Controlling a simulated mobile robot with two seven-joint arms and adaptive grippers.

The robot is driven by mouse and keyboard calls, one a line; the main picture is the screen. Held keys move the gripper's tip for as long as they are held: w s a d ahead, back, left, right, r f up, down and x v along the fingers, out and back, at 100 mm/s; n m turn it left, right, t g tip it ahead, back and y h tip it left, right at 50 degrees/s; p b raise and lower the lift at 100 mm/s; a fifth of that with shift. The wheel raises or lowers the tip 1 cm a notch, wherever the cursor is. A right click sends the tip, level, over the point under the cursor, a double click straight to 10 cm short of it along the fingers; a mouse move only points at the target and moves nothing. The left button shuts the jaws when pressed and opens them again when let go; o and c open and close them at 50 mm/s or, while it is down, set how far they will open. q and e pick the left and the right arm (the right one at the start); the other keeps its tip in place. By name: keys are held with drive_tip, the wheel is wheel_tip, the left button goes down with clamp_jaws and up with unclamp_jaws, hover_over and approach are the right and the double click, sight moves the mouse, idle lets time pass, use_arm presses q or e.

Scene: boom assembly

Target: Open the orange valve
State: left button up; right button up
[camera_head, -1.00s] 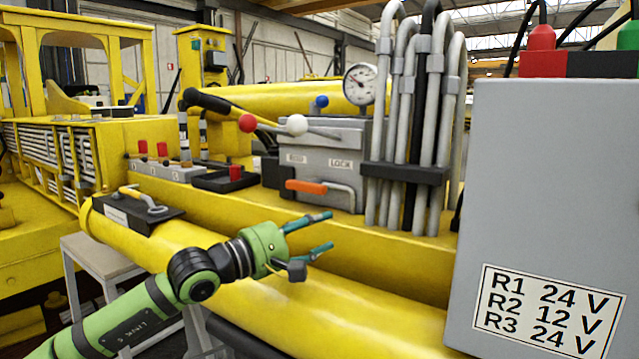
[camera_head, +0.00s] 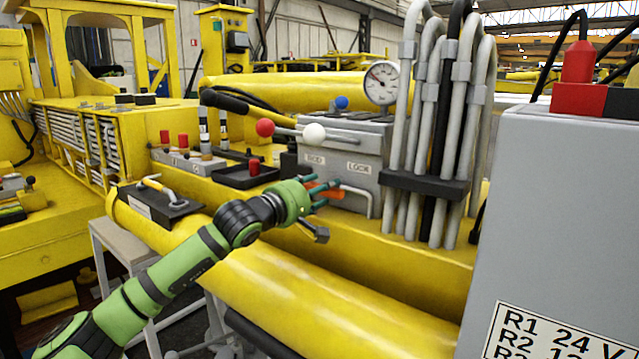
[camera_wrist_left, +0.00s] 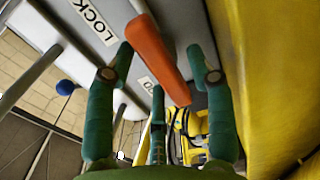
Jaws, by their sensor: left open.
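The orange valve handle (camera_head: 330,192) is on the front of the grey valve block (camera_head: 338,150), below the LOCK label. In the head view my left gripper (camera_head: 327,191) is at the handle and its fingers partly hide it. In the left wrist view the handle (camera_wrist_left: 158,58) runs between the spread green fingers of my left gripper (camera_wrist_left: 160,62). The fingers are open, with a visible gap on each side of the handle. My right gripper is not in view.
A bent grey rod (camera_head: 362,195) is beside the handle. Grey and black hoses (camera_head: 432,150) rise to the right of the block. The yellow boom (camera_head: 300,290) lies below my arm. A large grey box (camera_head: 560,200) fills the right side.

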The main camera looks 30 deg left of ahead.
use_arm(q)
clamp_jaws()
